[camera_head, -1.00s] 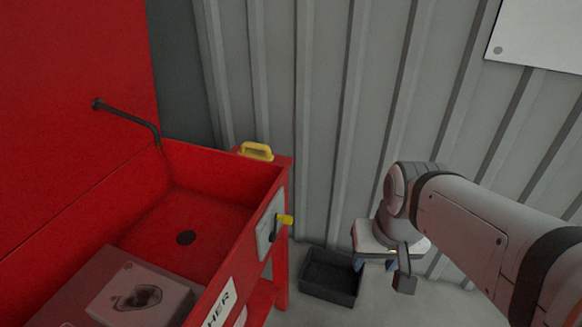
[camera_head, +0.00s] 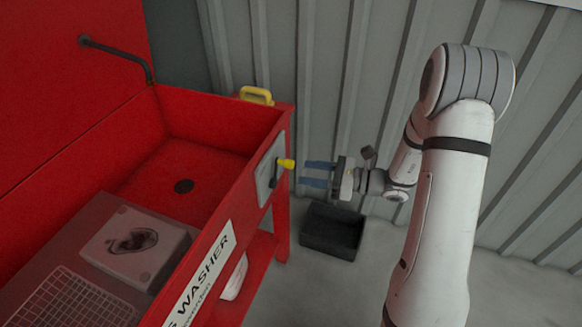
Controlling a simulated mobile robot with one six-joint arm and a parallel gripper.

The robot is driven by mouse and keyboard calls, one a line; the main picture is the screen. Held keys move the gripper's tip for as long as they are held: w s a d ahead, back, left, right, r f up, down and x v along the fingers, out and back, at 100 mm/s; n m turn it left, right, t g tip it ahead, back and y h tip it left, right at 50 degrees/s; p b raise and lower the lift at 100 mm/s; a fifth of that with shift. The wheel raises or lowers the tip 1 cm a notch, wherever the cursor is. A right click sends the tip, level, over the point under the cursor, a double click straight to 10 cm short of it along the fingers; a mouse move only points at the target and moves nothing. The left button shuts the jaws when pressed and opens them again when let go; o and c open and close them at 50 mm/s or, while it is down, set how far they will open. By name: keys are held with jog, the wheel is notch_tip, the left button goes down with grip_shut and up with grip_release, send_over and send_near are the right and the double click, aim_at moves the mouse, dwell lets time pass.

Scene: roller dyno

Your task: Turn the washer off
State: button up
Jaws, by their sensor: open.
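The red parts washer (camera_head: 206,225) stands on the left, with a sink, a drain and a label on its front. On its front face near the right end is a grey switch plate (camera_head: 266,176) with a yellow-tipped lever (camera_head: 286,163) that sticks out to the right. My gripper (camera_head: 306,174) is open and empty. Its two blue fingers point left at the lever, just to its right. A small gap seems to part the fingertips from the lever tip.
A yellow handle (camera_head: 256,95) sits on the washer's back right corner. A black bin (camera_head: 331,231) stands on the floor below my gripper. A grey block (camera_head: 136,241) and a wire rack (camera_head: 72,303) lie in the washer. A corrugated wall (camera_head: 320,70) closes the back.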

aim_at(293, 166)
jog(key=w+a, duration=0.1)
jog(key=a, duration=0.1)
jog(key=w+a+f+m+t, duration=0.1)
jog(key=w+a, duration=0.1)
jog(key=w+a+m+t, duration=0.1)
jog(key=a, duration=0.1)
jog(key=shift+w+f, duration=0.35)
jog(key=shift+f, duration=0.05)
jog(key=shift+c, duration=0.2)
grip_shut()
dwell(0.3)
